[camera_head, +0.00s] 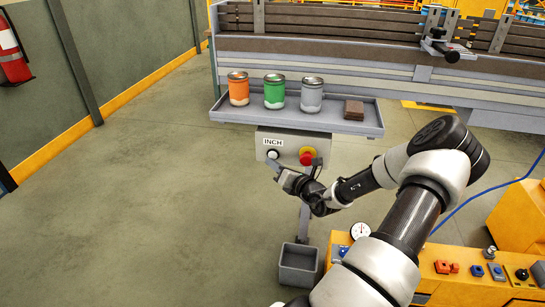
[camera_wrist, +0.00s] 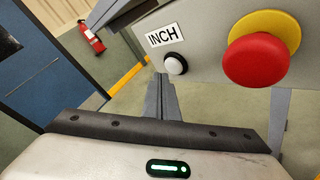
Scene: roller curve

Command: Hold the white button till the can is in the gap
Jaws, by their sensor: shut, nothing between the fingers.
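The white button (camera_head: 272,154) sits beside the INCH label on a grey control box (camera_head: 291,147). It also shows in the wrist view (camera_wrist: 175,64), round and white in a dark collar. My gripper (camera_head: 276,167) is shut and empty, with its fingertips just below the button. In the wrist view the narrow grey fingers (camera_wrist: 163,78) end close to the button; I cannot tell whether they touch it. An orange can (camera_head: 238,89), a green can (camera_head: 274,92) and a grey can (camera_head: 312,95) stand upright on the tray. I cannot make out the gap clearly.
A red stop button (camera_head: 307,156) on a yellow plate is right of the white button, also large in the wrist view (camera_wrist: 256,60). A brown block (camera_head: 354,110) lies on the grey tray (camera_head: 225,112). A bin (camera_head: 298,265) hangs below.

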